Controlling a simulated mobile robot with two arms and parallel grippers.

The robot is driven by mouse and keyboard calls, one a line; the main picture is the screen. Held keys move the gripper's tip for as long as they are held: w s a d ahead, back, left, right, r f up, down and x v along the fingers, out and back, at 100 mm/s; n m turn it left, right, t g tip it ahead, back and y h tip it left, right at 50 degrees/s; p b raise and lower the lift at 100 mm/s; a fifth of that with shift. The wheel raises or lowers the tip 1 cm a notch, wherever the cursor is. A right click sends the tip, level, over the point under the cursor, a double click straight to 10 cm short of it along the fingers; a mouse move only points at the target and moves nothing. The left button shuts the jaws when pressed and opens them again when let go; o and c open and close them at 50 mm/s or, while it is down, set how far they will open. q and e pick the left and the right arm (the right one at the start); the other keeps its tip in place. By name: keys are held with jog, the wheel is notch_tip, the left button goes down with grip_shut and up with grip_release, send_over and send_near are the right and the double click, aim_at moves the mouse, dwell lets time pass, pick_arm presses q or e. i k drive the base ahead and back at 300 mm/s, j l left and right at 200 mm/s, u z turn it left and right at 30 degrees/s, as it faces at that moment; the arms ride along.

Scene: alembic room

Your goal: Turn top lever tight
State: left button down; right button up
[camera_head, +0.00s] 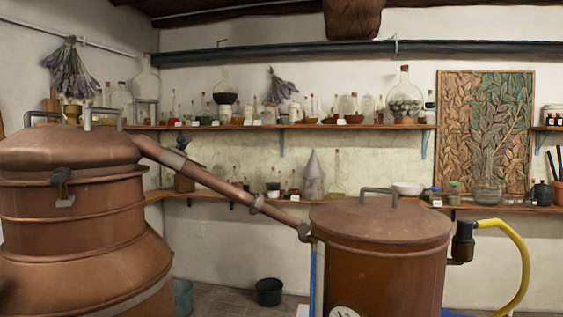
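A large copper still (80,220) stands at the left, with a domed lid (65,148) on top. The lid has grey bar handles, one at the left (42,115) and one at the right (102,112). A dark grey lever-like clamp (62,178) sits at the front on the seam below the lid; I cannot tell whether it is tight. I cannot tell which part is the top lever. Neither of my grippers shows.
The pipe slopes down right to a copper drum (385,265) with a handled lid (380,222). A yellow hose (522,262) bends at its right. A black bucket (269,292) stands on the floor between the vessels. Shelves (290,127) of glassware line the back wall.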

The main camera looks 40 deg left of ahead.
aim_at(182, 141)
jog(key=l+u, duration=0.1)
jog(key=u, duration=0.4)
jog(key=l+u, duration=0.1)
jog(key=u, duration=0.4)
jog(key=l+u, duration=0.1)
jog(key=u, duration=0.4)
